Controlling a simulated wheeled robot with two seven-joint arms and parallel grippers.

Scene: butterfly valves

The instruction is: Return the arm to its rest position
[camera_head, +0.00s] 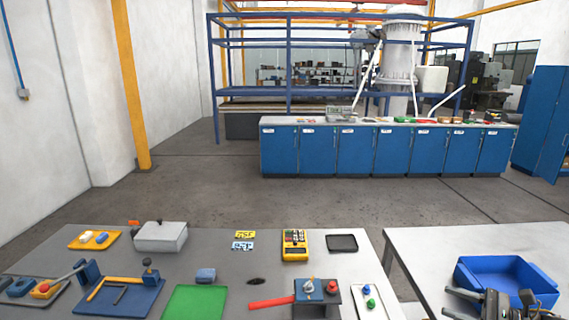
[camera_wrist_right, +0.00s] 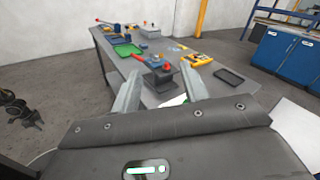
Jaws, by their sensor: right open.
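My right gripper (camera_head: 465,303) is at the lower right of the head view, over the right-hand table by the blue bin. In the right wrist view its two fingers (camera_wrist_right: 163,82) are spread apart with nothing between them. The grey work table (camera_head: 220,265) lies ahead. On it stands a dark block (camera_head: 318,300) with a red knob and a metal fitting on top; a red lever (camera_head: 270,302) lies beside it. The block also shows beyond the fingers in the wrist view (camera_wrist_right: 160,83). My left gripper is not seen.
A blue bin (camera_head: 510,276) sits on the white right-hand table (camera_head: 430,243). The grey table also holds a green mat (camera_head: 195,302), a grey box (camera_head: 160,237), a yellow meter (camera_head: 295,245) and a blue fixture (camera_head: 120,297). Open floor (camera_head: 250,200) lies beyond.

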